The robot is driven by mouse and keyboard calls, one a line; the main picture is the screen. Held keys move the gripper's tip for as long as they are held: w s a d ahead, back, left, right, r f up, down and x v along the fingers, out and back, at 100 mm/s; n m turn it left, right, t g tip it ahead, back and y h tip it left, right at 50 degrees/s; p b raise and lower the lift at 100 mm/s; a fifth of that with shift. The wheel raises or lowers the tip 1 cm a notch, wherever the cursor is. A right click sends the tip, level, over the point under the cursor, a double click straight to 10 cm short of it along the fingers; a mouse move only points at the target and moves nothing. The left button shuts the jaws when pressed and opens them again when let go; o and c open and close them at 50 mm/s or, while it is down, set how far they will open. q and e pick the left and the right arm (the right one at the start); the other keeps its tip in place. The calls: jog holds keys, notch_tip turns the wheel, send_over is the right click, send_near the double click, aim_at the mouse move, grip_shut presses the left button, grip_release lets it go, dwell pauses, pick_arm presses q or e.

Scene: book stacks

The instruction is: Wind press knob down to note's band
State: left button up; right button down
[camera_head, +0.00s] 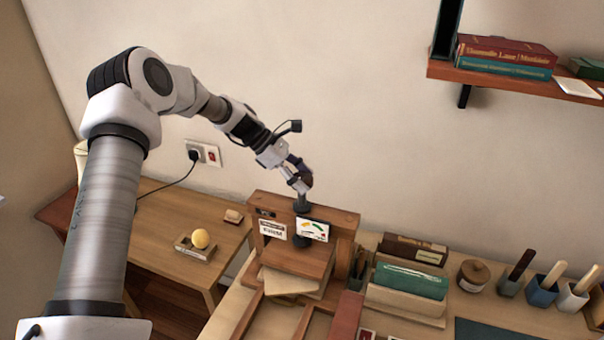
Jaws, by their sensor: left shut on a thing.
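The wooden book press (343,221) stands on the workbench at the lower middle of the head view. Its dark screw (302,203) rises through the top beam. A white gauge card with coloured bands (313,229) is on its front, with a small lettered note (273,230) to the left. The bands are too small to read exactly. My left gripper (302,184) points down over the press and is shut on the knob at the top of the screw. The fingers hide most of the knob. My right gripper is not in view.
A side table with a yellow ball (200,238) on a small wooden stand is at left. Books in a wooden rack (405,300), a lidded jar (473,275) and several tool holders (541,291) stand right of the press. A wall shelf (500,78) hangs at upper right.

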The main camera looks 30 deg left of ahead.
pick_arm(q)
jog(key=shift+w+r+m+g+h, duration=0.15)
jog(key=shift+m+g, duration=0.25)
jog(key=shift+m, duration=0.2)
jog(key=shift+s+r+m+g+h, duration=0.15)
jog(key=shift+m+g, duration=0.25)
jog(key=shift+m, duration=0.2)
jog(key=shift+w, duration=0.15)
jog(key=o, duration=1.2)
jog(key=shift+c, duration=0.2)
jog(key=shift+f, duration=0.1)
jog(key=v, duration=1.2)
